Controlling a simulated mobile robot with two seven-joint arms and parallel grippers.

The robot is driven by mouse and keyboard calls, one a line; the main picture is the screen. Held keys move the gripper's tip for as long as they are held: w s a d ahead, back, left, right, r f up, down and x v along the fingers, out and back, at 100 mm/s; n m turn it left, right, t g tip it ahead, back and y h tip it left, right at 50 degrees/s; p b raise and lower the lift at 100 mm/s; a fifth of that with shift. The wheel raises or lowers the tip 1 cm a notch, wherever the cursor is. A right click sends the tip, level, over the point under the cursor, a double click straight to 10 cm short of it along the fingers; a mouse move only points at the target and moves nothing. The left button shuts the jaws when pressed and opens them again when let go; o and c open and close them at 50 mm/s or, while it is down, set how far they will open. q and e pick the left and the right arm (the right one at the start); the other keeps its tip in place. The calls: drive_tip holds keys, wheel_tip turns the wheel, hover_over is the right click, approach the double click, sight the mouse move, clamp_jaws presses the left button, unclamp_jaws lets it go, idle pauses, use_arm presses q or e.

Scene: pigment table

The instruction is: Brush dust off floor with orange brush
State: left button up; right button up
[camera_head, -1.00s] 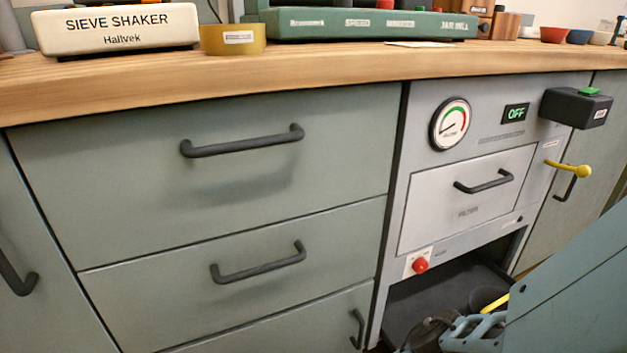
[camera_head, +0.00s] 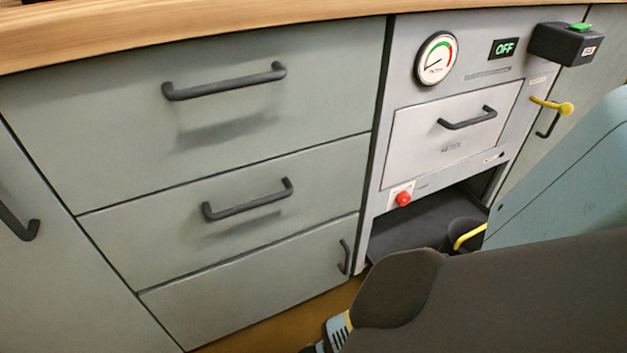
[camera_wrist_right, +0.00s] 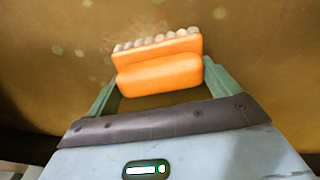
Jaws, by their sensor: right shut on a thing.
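The orange brush (camera_wrist_right: 158,72) is in the right wrist view, with a row of pale bristles along its far edge. My right gripper (camera_wrist_right: 160,88) is shut on it, one green finger at each end. The brush is over the brown floor (camera_wrist_right: 45,70); I cannot tell whether the bristles touch it. Several pale dust spots (camera_wrist_right: 57,49) lie on the floor to the left of the brush and beyond it. In the head view my right arm covers the lower right and the gripper's jaws are not visible. My left gripper does not show.
Grey-green drawers (camera_head: 240,150) with dark handles stand in front of me under a wooden worktop (camera_head: 150,28). To their right is a grey panel with a gauge (camera_head: 436,58), an OFF display (camera_head: 504,48) and a red knob (camera_head: 403,199).

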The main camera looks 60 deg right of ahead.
drive_tip(key=shift+s+a+f+p, duration=0.1)
drive_tip(key=shift+s+a+p, duration=0.2)
drive_tip(key=shift+s, duration=0.2)
drive_tip(key=shift+s+a+p, duration=0.15)
drive_tip(key=shift+s+a, duration=0.1)
drive_tip(key=shift+s, duration=0.25)
drive_tip(key=shift+s+a+p, duration=0.45)
drive_tip(key=shift+s+a, duration=0.05)
drive_tip(key=shift+s, duration=0.3)
drive_tip(key=shift+s+a+p, duration=0.4)
drive_tip(key=shift+s+a, duration=0.05)
drive_tip(key=shift+s, duration=0.3)
drive_tip(key=shift+d, duration=0.1)
drive_tip(key=shift+s+d, duration=0.6)
drive_tip(key=shift+d, duration=0.35)
drive_tip(key=shift+w+d+f, duration=0.1)
drive_tip(key=shift+w+d, duration=0.25)
drive_tip(key=shift+d, duration=0.05)
drive_tip(key=shift+w+d, duration=0.6)
drive_tip(key=shift+w, duration=0.25)
drive_tip(key=shift+w+d, duration=0.15)
drive_tip(key=shift+w, duration=0.25)
drive_tip(key=shift+w, duration=0.1)
